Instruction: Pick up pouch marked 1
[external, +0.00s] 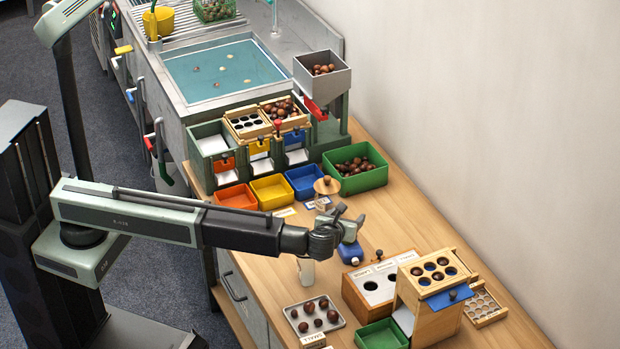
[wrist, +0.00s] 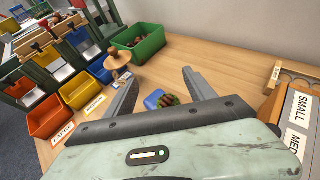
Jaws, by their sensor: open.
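My gripper (external: 348,217) is open over the wooden bench, with its two fingers spread in the wrist view (wrist: 161,80). A small blue object (external: 350,253) sits on the bench just below the gripper; it also shows between the fingers in the wrist view (wrist: 152,100). Beside or on it in the wrist view is a small reddish-brown and green bundle (wrist: 169,100), partly hidden by my gripper body. It may be a pouch, but I cannot read a number 1 anywhere. Nothing is visibly held between the fingers.
A wooden stand with a round top (external: 327,186) is close to the gripper. Orange (external: 236,197), yellow (external: 272,191) and blue (external: 305,181) bins and a green chestnut bin (external: 356,180) lie behind. A holed box (external: 378,287) and a chestnut tray (external: 314,318) are in front.

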